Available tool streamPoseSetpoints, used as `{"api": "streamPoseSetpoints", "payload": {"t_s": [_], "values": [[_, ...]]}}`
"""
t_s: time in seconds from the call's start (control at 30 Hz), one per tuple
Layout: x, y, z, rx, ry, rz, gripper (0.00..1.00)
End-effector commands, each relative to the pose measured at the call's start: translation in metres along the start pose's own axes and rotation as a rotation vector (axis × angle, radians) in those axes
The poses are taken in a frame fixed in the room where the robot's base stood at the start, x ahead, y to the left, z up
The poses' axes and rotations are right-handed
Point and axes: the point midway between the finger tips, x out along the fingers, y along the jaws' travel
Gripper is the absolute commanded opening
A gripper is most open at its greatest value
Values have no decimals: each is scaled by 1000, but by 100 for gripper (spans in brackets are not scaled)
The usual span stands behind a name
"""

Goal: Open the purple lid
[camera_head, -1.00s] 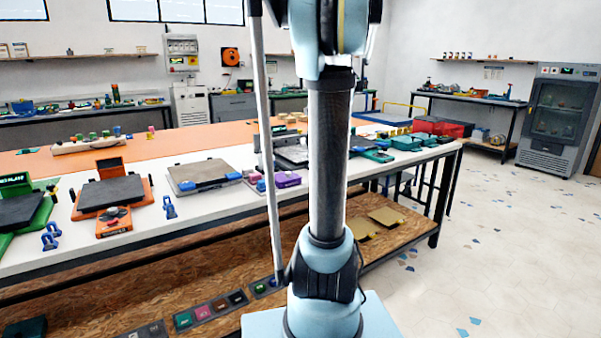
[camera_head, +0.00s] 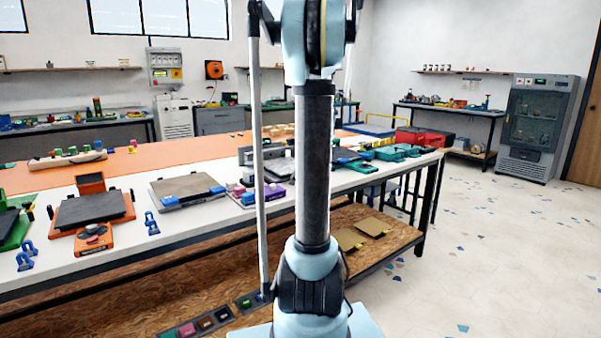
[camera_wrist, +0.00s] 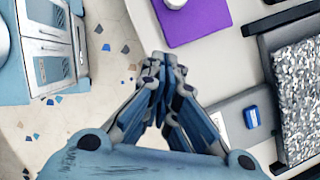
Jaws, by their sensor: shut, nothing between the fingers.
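A flat purple panel (camera_wrist: 198,22) with a white round knob (camera_wrist: 175,3) on it lies at the top of the wrist view, cut off by the frame edge. I take it for the purple lid. In the head view a purple item (camera_head: 275,194) sits near the front edge of the white table, partly hidden by my arm. My gripper (camera_wrist: 163,66) is shut and empty, its tips just below the panel's lower left side in the wrist picture. I cannot tell the height gap between them. The gripper is not visible in the head view.
The white table (camera_head: 120,255) holds a grey-topped device (camera_head: 187,188) left of the purple item and green devices (camera_head: 395,152) to the right. In the wrist view a speckled grey panel (camera_wrist: 302,95) and a small blue block (camera_wrist: 251,117) lie at right. Open floor (camera_head: 500,240) is at right.

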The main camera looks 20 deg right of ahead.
Motion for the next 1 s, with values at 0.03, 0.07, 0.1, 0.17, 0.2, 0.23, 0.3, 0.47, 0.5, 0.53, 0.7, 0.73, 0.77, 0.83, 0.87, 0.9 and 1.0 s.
{"api": "streamPoseSetpoints", "payload": {"t_s": [0.03,0.07,0.1,0.17,0.2,0.23,0.3,0.47,0.5,0.53,0.7,0.73,0.77,0.83,0.87,0.9,1.0], "values": [[9,0,0,-2,0,1,0],[14,0,1,-2,0,1,0],[14,1,8,-4,0,1,0],[17,1,16,-4,0,1,0],[18,1,20,-4,0,1,0],[19,0,23,-4,0,0,0],[22,0,29,-3,0,0,0],[24,0,36,-2,0,0,0],[25,0,37,-2,0,0,0],[25,0,37,-2,0,0,0],[25,0,37,-1,0,0,0],[25,0,37,-1,0,0,0],[25,0,37,-1,0,0,0],[25,0,37,-1,0,0,0],[25,0,38,-1,0,0,0],[25,-1,38,-1,0,0,0],[27,-10,44,-2,0,1,0]]}}
